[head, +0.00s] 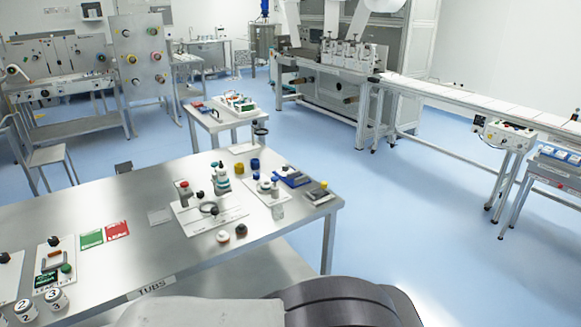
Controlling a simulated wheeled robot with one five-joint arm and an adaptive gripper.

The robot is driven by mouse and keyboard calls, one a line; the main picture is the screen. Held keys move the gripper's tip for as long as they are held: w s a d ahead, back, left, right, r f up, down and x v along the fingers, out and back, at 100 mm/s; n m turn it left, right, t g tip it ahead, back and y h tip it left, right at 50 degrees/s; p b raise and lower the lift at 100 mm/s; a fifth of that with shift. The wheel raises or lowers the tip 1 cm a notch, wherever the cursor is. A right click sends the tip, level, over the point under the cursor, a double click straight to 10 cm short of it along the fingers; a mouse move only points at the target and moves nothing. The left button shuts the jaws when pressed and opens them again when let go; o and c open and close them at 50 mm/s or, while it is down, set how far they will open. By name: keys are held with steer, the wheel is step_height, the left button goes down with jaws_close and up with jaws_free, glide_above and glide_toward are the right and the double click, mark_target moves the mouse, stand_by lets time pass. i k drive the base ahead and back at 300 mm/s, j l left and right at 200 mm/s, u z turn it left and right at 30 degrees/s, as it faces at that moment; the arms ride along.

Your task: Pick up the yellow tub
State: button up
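A small yellow tub (255,164) stands upright near the far edge of the steel table (120,215). My gripper is not in view. A grey and black part of my own body fills the bottom middle of the head view, well short of the yellow tub.
A white tray (230,219) with small items lies left of and nearer than the tub. Another tray (256,191) and dark blue items (292,177) stand close on its right. Red and green cards (105,235) lie further left. Blue floor is open to the right.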

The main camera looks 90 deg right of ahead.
mark_target(240, 168)
steer(key=l+z, duration=0.15)
steer(key=z, duration=0.35)
steer(key=i+l+z, duration=0.15)
steer(key=z, duration=0.35)
steer(key=i+l+z, duration=0.1)
steer(key=z, duration=0.4)
steer(key=i+z, duration=0.1)
steer(key=z, duration=0.4)
steer(key=i+z, duration=0.15)
steer(key=z, duration=0.35)
steer(key=i+z, duration=0.15)
steer(key=z, duration=0.35)
